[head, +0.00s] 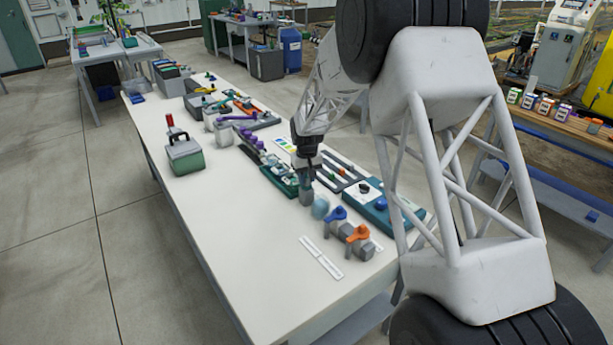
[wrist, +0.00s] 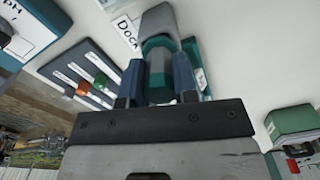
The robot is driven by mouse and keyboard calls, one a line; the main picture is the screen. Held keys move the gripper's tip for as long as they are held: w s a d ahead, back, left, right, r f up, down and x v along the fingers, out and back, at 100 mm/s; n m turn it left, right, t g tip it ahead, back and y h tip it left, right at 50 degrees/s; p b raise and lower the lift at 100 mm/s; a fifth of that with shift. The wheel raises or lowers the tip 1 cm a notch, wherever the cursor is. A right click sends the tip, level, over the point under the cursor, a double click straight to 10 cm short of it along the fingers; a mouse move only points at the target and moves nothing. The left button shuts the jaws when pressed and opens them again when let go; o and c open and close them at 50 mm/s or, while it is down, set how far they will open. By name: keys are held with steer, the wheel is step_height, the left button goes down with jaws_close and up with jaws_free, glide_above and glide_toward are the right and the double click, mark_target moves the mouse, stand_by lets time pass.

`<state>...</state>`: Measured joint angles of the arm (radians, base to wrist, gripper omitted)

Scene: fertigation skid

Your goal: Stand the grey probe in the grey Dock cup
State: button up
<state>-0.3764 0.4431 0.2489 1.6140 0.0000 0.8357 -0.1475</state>
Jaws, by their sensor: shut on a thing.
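My gripper (head: 305,172) is over the right part of the long white bench and points down. In the wrist view its two blue fingers (wrist: 159,85) are shut on the grey probe (wrist: 157,65), which has a dark teal collar. A grey form, apparently the Dock cup (wrist: 156,17), lies just past the probe's far end, beside a white label reading "Dock". In the head view the grey cup (head: 306,197) shows directly below the fingers. The probe is mostly hidden there, and I cannot tell whether its tip is inside the cup or above it.
A pale blue cup (head: 320,207) stands close beside the grey cup. Blue-handled and orange-handled valves (head: 357,235) are to the right. The bench front left is clear.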

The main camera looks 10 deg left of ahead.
steer(key=o, duration=1.1)
steer(key=shift+c, duration=0.2)
steer(key=shift+r, duration=0.15)
steer(key=shift+r, duration=3.35)
